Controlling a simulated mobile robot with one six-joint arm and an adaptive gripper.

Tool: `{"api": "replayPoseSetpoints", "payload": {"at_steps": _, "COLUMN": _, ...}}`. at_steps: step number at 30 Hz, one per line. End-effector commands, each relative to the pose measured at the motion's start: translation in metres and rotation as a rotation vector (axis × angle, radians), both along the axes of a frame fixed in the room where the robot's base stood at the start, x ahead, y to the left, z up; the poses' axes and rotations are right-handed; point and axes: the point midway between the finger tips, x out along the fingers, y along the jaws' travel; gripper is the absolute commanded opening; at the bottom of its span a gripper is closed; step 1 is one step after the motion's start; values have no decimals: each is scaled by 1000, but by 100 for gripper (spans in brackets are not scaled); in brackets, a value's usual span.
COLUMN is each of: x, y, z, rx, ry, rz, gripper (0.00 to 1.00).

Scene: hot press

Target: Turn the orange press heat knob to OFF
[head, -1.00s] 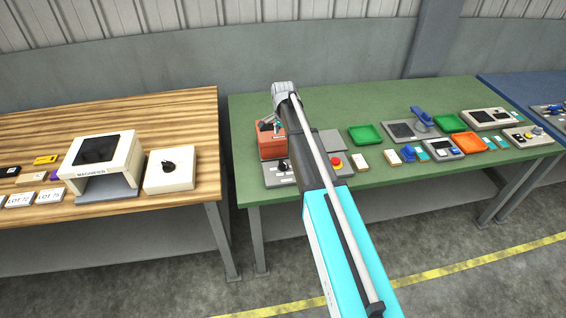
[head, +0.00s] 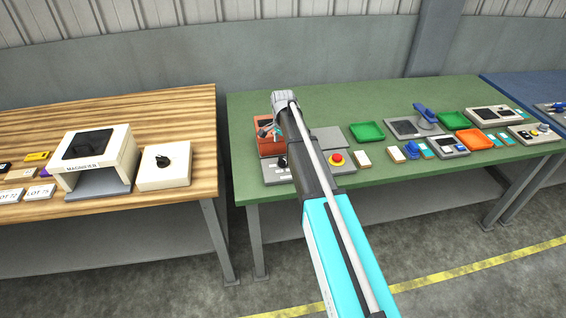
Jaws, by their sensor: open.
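The orange press (head: 270,146) stands at the left end of the green table, partly hidden by my arm. A grey control panel (head: 279,179) lies in front of it, with a dark knob (head: 282,162) whose pointer setting is too small to read. My gripper (head: 266,129) is open and empty, over the upper part of the orange press and behind the knob. I cannot tell whether it touches the press.
A grey plate lies behind my arm on the green table (head: 300,100). A green tray (head: 367,131), a blue-handled device (head: 427,117) and several small devices stand to the right.

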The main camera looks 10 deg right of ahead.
Motion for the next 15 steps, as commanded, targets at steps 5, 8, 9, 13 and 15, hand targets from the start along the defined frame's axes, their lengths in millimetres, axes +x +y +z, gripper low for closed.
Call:
{"api": "replayPoseSetpoints", "payload": {"at_steps": 5, "x": 0, "y": 0, "z": -18, "rx": 0, "ry": 0, "rz": 0, "gripper": 92}}
{"api": "replayPoseSetpoints", "payload": {"at_steps": 8, "x": 0, "y": 0, "z": -26, "rx": 0, "ry": 0, "rz": 1, "gripper": 92}}
{"api": "replayPoseSetpoints", "payload": {"at_steps": 9, "x": 0, "y": 0, "z": -29, "rx": 0, "ry": 0, "rz": 1, "gripper": 92}}
{"api": "replayPoseSetpoints", "payload": {"at_steps": 13, "x": 0, "y": 1, "z": -39, "rx": 0, "ry": 0, "rz": 1, "gripper": 92}}
{"api": "replayPoseSetpoints", "payload": {"at_steps": 15, "x": 0, "y": 1, "z": -44, "rx": 0, "ry": 0, "rz": 1, "gripper": 92}}
